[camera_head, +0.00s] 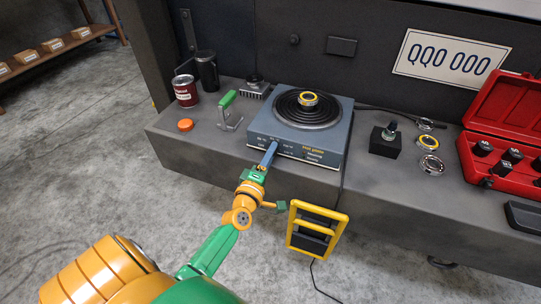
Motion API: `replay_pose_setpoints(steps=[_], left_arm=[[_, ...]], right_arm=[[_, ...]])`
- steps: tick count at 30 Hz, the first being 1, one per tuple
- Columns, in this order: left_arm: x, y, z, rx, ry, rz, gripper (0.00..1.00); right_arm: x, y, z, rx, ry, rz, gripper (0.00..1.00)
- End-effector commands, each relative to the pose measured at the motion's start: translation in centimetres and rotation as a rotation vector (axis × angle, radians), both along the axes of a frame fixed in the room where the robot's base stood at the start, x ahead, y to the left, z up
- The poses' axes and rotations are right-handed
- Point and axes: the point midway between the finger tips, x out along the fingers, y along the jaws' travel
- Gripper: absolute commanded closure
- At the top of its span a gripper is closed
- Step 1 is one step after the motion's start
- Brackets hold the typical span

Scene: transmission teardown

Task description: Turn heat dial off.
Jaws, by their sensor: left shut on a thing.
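The blue-grey hot plate (338,128) sits on the grey workbench, with a round black coil on top. A ring with a yellow rim (308,99) rests at the middle of the coil. The heat dial is on the plate's front panel and is hidden behind my left gripper. My left gripper (269,150) reaches up to the left part of that panel and is shut, with its fingertips at the dial's place. The dial's setting cannot be read. My right gripper is not in view.
A green-handled clamp (228,108), an orange cap (185,125) and a red can (185,91) stand left of the plate. A black block (385,145), several rings and an open red case (500,130) lie right.

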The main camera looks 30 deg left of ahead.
Motion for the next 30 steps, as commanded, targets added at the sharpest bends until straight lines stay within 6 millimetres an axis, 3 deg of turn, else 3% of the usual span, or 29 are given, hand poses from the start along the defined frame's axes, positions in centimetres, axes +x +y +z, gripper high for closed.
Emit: replay_pose_setpoints(steps=[12,27,28,30], left_arm=[[-0.03,0.0,-0.08,-0.15,-0.034,0.0,1.0],[-0.04,-0.01,-0.07,-0.167,-0.038,0.0,1.0],[-0.04,-0.01,-0.07,-0.167,-0.038,0.0,0.57],[-0.03,-0.01,-0.06,-0.167,-0.038,0.0,0.38]], right_arm=[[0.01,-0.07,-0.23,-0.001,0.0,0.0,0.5],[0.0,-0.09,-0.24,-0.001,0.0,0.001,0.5],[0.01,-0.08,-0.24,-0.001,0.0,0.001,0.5],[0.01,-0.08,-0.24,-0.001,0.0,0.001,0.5]])
